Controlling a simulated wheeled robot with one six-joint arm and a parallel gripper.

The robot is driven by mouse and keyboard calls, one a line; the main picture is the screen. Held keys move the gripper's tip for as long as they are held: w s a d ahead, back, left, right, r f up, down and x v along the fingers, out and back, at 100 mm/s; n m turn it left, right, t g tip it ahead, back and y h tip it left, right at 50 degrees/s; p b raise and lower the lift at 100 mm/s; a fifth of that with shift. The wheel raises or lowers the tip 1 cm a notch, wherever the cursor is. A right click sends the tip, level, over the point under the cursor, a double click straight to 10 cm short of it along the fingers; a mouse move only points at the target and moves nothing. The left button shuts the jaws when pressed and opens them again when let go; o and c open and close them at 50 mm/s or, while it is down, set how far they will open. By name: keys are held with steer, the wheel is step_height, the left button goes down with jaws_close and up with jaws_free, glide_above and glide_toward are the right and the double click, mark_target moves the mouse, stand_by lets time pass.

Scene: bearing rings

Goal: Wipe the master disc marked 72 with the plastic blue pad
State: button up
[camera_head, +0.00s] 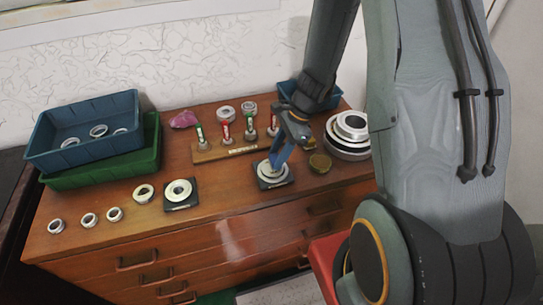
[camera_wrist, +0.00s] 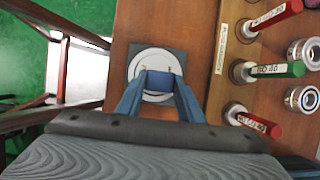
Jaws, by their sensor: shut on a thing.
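My gripper (camera_head: 279,158) is shut on the blue pad (camera_wrist: 164,81), which spans the gap between its fingertips in the wrist view. The pad is over a silver disc (camera_wrist: 146,61) on a dark square plate (camera_wrist: 134,50); I cannot tell whether it touches the disc. In the head view this disc (camera_head: 263,176) lies right below the fingers, partly hidden by them. A second silver disc (camera_head: 179,189) on a dark square plate (camera_head: 190,204) lies further left. No number is readable on either disc.
A wooden rack (camera_head: 207,154) with red and green handled gauges stands behind the disc. Blue (camera_head: 85,112) and green (camera_head: 152,152) bins stand at the left, stacked rings (camera_head: 345,151) at the right. Loose rings (camera_head: 114,214) line the left front.

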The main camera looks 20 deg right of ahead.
steer(key=shift+w+d, duration=0.1)
steer(key=shift+d, duration=1.05)
steer(key=shift+s+a, duration=0.2)
steer(key=shift+a, duration=0.75)
steer(key=shift+s+a, duration=0.15)
steer(key=shift+a, duration=0.95)
steer(key=shift+s+a, duration=0.1)
steer(key=shift+a, duration=1.15)
steer(key=shift+w+d+p, duration=0.15)
steer(key=shift+d+p, duration=0.05)
steer(key=shift+d, duration=1.4)
steer(key=shift+w+d+p, duration=0.15)
steer(key=shift+d+p, duration=0.05)
steer(key=shift+d, duration=1.35)
steer(key=shift+d+r+p, duration=0.1)
steer(key=shift+r+p, duration=0.2)
steer(key=shift+p, duration=0.05)
steer(key=shift+r+p, duration=0.35)
steer(key=shift+r, duration=0.55)
steer(key=shift+s+r+p, duration=0.1)
steer(key=shift+r+p, duration=2.2)
steer(key=shift+r, duration=0.55)
